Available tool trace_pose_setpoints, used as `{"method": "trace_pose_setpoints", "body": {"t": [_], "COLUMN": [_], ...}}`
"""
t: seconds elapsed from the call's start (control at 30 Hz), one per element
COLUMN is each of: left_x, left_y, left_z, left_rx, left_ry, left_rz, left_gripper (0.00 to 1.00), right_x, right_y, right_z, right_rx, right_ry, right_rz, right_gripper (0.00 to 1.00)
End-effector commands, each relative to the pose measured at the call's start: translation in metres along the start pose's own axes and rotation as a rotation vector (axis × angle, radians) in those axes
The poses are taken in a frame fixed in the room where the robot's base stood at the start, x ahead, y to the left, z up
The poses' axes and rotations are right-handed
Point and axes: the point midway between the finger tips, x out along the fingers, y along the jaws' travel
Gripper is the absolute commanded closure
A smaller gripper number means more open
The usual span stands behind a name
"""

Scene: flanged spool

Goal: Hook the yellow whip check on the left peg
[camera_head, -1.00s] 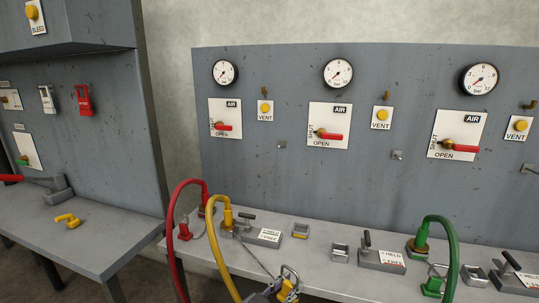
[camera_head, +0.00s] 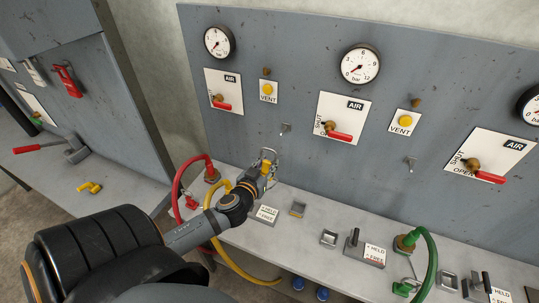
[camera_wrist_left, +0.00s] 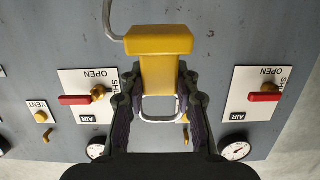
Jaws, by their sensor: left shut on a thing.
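The whip check shows in the left wrist view as a yellow block (camera_wrist_left: 158,60) with a wire loop below it and a grey cable leading off its upper left. My left gripper (camera_wrist_left: 160,95) is shut on it. In the head view my left gripper (camera_head: 262,176) is above the bench, in front of the panel, with the wire loop and a bit of yellow at its tip. The left peg (camera_head: 286,128) is a small metal hook on the panel, slightly above and right of the gripper. The loop and peg appear apart; the depth between them is unclear. My right gripper is not in view.
The panel carries gauges (camera_head: 360,63), red valve handles and yellow vent buttons (camera_head: 404,121). Another peg (camera_head: 410,163) is further right. Red (camera_head: 178,185), yellow (camera_head: 245,272) and green (camera_head: 433,262) hoses arch at the bench, which also bears metal blocks and tags.

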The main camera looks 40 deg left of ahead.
Motion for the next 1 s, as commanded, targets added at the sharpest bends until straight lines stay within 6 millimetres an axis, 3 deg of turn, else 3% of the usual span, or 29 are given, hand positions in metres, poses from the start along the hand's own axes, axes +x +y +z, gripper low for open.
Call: {"method": "trace_pose_setpoints", "body": {"t": [1.0], "left_x": [0.067], "left_y": [0.001], "left_z": [-0.008], "left_rx": [-0.001], "left_ry": [0.003], "left_rz": [0.002], "left_gripper": [0.97], "right_x": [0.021], "right_y": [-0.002], "right_z": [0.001], "right_rx": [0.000], "right_ry": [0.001], "right_rz": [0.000], "right_gripper": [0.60]}}
